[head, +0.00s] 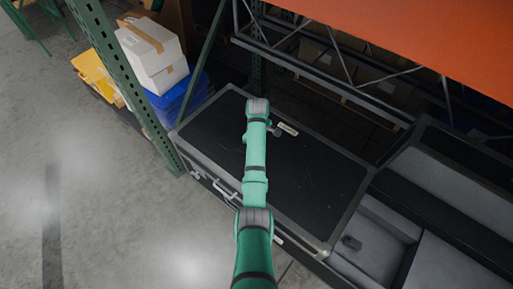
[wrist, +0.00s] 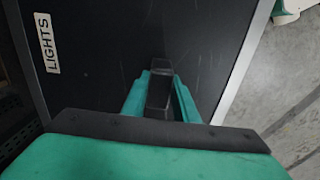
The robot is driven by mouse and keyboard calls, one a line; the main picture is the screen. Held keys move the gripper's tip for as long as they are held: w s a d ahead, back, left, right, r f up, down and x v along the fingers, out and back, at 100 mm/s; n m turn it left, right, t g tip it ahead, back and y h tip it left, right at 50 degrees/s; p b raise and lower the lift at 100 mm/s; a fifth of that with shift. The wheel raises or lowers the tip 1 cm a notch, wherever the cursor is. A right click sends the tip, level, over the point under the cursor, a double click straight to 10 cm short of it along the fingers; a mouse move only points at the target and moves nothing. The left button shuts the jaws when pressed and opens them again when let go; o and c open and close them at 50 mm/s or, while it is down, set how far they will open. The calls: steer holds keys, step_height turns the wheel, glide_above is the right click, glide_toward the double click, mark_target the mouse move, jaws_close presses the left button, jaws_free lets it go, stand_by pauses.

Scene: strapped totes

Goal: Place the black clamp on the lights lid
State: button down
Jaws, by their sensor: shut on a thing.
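The lights lid (head: 310,185) is a wide black panel with a pale metal rim, closed on its case. Its white label (head: 287,129) lies near the far edge. In the wrist view the lid (wrist: 100,75) fills most of the picture, and the label (wrist: 47,43) reads LIGHTS at upper left. My gripper (wrist: 162,77) has its two green fingers shut on the black clamp (wrist: 159,93), over the lid. I cannot tell whether the clamp touches the lid. In the head view my arm reaches over the lid and hides most of the gripper; the clamp cannot be made out there.
An open case (head: 375,220) with grey foam compartments stands at right, a small dark object (head: 352,243) in one. Green rack posts (head: 125,85) and an orange shelf (head: 420,40) frame the case. White boxes (head: 152,55) and blue totes (head: 180,95) stand at left. Concrete floor is clear at lower left.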

steer(key=c, duration=1.8)
jaws_free()
steer(key=shift+s+d+f, duration=0.1)
steer(key=o, duration=0.4)
steer(key=shift+a, duration=0.2)
steer(key=shift+r, duration=4.05)
